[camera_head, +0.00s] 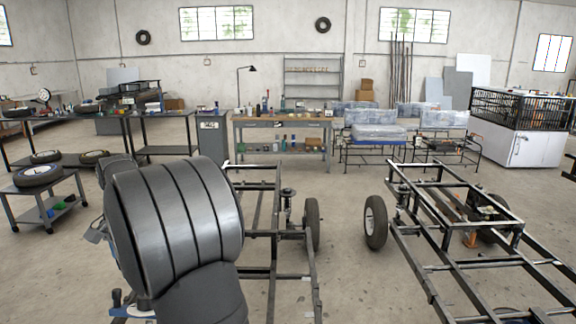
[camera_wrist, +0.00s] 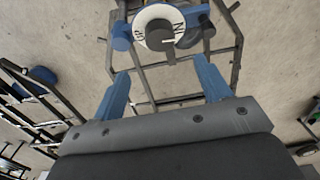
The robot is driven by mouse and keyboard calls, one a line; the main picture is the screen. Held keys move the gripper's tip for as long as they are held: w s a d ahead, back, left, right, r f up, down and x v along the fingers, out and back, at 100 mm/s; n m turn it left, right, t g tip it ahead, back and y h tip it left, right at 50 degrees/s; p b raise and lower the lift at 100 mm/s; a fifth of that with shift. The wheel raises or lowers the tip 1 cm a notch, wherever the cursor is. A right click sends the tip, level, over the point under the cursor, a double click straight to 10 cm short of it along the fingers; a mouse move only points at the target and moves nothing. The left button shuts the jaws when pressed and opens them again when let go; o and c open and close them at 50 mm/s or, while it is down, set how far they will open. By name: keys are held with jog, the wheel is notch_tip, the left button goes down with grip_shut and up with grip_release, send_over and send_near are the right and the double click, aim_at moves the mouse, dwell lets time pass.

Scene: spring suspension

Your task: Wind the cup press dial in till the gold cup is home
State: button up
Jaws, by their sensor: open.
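Blue parts (camera_wrist: 190,38) flank the dial. My gripper (camera_wrist: 162,70) is open, its two blue fingers spread wide with nothing between them. The fingertips are apart from the knob, which lies beyond them in the picture. I cannot make out the gold cup in either view. In the head view my arm hides the area around the gripper.
A black frame of bars (camera_wrist: 235,60) surrounds the dial area in the wrist view. In the head view a chassis frame with a wheel (camera_head: 312,225) stands right of my arm, and another chassis (camera_head: 440,245) stands farther right. Bare floor (camera_head: 342,270) lies between them.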

dwell(0.4)
jog(key=w+d+r+n+y, duration=0.1)
jog(key=d+r+n+y, duration=0.15)
jog(key=r+n, duration=0.3)
jog(key=shift+m+g+h, duration=0.35)
jog(key=shift+g+h, duration=0.05)
jog(key=shift+h, duration=0.05)
jog(key=f, duration=0.5)
jog(key=a+f, duration=0.1)
jog(key=f, duration=0.5)
jog(key=s+a+f, duration=0.1)
jog(key=f, duration=0.5)
jog(key=shift+a, duration=0.15)
jog(key=c, duration=1)
jog(key=shift+m, duration=0.3)
